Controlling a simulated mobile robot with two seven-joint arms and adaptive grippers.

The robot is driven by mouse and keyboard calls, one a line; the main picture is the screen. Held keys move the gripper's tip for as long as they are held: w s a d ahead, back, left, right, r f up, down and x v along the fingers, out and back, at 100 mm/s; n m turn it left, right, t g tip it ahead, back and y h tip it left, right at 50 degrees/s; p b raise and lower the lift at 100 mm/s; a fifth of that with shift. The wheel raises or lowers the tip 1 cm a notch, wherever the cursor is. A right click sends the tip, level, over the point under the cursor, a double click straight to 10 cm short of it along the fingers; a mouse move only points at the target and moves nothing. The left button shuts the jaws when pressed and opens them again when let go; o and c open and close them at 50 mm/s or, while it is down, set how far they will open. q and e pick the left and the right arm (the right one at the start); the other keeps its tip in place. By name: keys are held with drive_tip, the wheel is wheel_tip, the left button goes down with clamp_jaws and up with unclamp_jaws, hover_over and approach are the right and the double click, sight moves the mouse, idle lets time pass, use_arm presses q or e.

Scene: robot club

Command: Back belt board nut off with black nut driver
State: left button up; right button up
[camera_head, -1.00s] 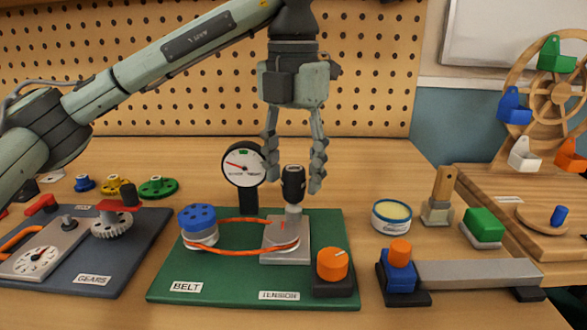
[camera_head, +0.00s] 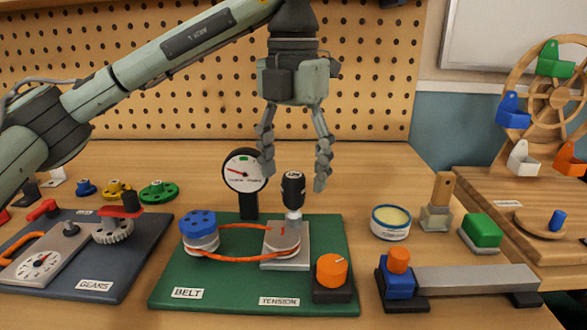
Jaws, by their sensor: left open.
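The green belt board (camera_head: 227,287) lies on the table with an orange belt (camera_head: 238,257) looped between a blue-capped pulley (camera_head: 199,228) and a second pulley on a grey plate (camera_head: 272,262). The black nut driver (camera_head: 293,188) stands upright over that second pulley, its silver lower end (camera_head: 293,216) down on the plate. The nut itself is hidden under the driver. My left gripper (camera_head: 295,175) hangs fingers down from above, open, with its fingers on either side of the driver's black handle and apart from it. My right gripper is not in view.
A dial gauge (camera_head: 244,171) stands behind the belt and an orange knob (camera_head: 332,270) sits at the board's front right. The gears board (camera_head: 105,276) is at left. A round tin (camera_head: 391,221), a brush (camera_head: 438,205) and a grey bar (camera_head: 470,279) are at right.

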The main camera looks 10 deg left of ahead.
use_arm(q)
drive_tip(key=shift+r+p, duration=0.3)
drive_tip(key=shift+r, duration=1.75)
drive_tip(key=shift+o, duration=0.2)
drive_tip(key=o, duration=0.5)
wheel_tip(320, 180, up, 12)
wheel_tip(320, 180, down, 14)
drive_tip(key=shift+r, duration=0.1)
